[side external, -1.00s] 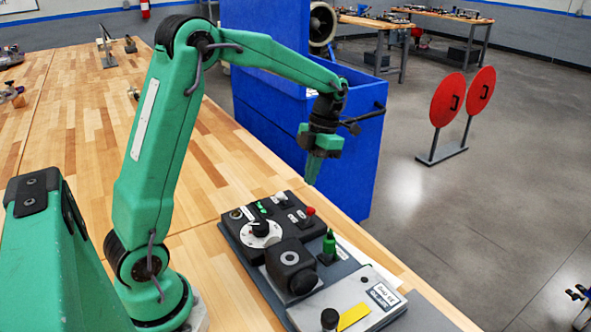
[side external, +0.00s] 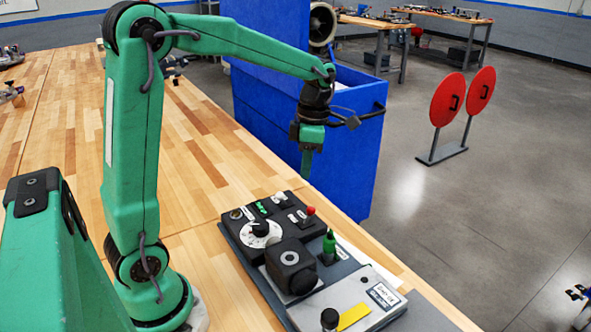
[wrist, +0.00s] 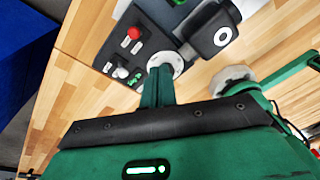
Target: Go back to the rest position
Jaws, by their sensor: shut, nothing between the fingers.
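My gripper (side external: 306,165) hangs pointing down in the side external view, above the far end of the control panel and clear of it. Its fingers are shut with nothing between them. In the wrist view the shut green fingers (wrist: 158,88) overlap the panel in the picture, covering part of the white dial. My green arm is bent, with its upper link nearly upright and the forearm reaching right.
The control panel (side external: 354,285) lies on the wooden table (side external: 190,160), with a white dial (side external: 260,234), a red knob (side external: 310,211) and a green plug (side external: 329,243). A blue bin (side external: 350,150) stands beyond the table edge. Two red discs (side external: 447,100) stand on the floor.

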